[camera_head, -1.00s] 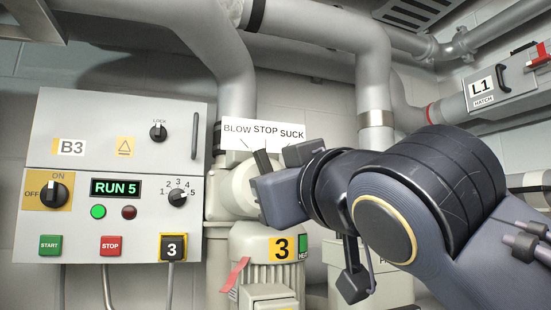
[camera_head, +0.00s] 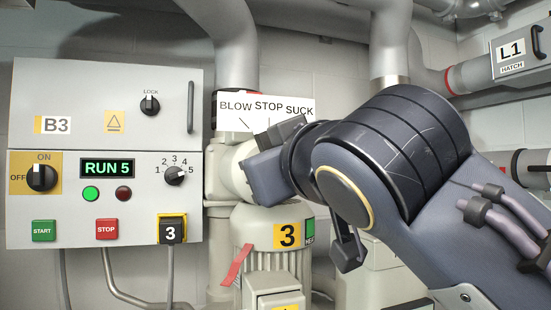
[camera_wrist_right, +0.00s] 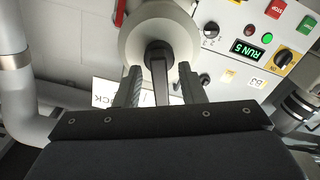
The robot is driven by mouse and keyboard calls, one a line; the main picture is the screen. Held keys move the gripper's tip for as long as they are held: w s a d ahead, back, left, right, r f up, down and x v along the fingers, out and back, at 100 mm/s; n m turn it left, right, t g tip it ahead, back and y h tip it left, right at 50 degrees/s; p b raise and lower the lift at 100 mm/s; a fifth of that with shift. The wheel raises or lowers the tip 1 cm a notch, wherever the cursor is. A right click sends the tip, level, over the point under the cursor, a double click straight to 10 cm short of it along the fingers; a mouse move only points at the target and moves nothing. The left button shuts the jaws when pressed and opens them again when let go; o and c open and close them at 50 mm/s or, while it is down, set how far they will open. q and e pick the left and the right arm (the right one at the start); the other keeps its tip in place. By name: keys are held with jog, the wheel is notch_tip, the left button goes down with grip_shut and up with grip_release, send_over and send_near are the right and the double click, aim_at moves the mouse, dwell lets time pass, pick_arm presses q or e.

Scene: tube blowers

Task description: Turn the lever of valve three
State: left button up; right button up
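The valve's black lever (camera_wrist_right: 158,76) shows in the right wrist view, sticking out from a round pale hub (camera_wrist_right: 150,38). My right gripper (camera_wrist_right: 158,84) is open, with one finger on each side of the lever and a visible gap to each. In the head view my right gripper (camera_head: 280,150) is in front of the valve, below the white BLOW STOP SUCK sign (camera_head: 262,105), and hides the lever. My left gripper is not in view.
A control box B3 (camera_head: 75,90) with knobs, buttons and a RUN 5 display (camera_head: 107,168) is on the left. Grey pipes (camera_head: 385,45) rise behind. A red tag (camera_head: 236,264) hangs by the motor. A hatch unit L1 (camera_head: 510,52) is at upper right.

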jog(key=c, duration=0.6)
jog(key=m+b, duration=0.1)
jog(key=m, duration=0.3)
jog(key=shift+w+d, duration=0.1)
jog(key=shift+d, duration=0.05)
jog(key=shift+c, duration=0.2)
jog(key=o, duration=0.6)
jog(key=shift+o, duration=0.2)
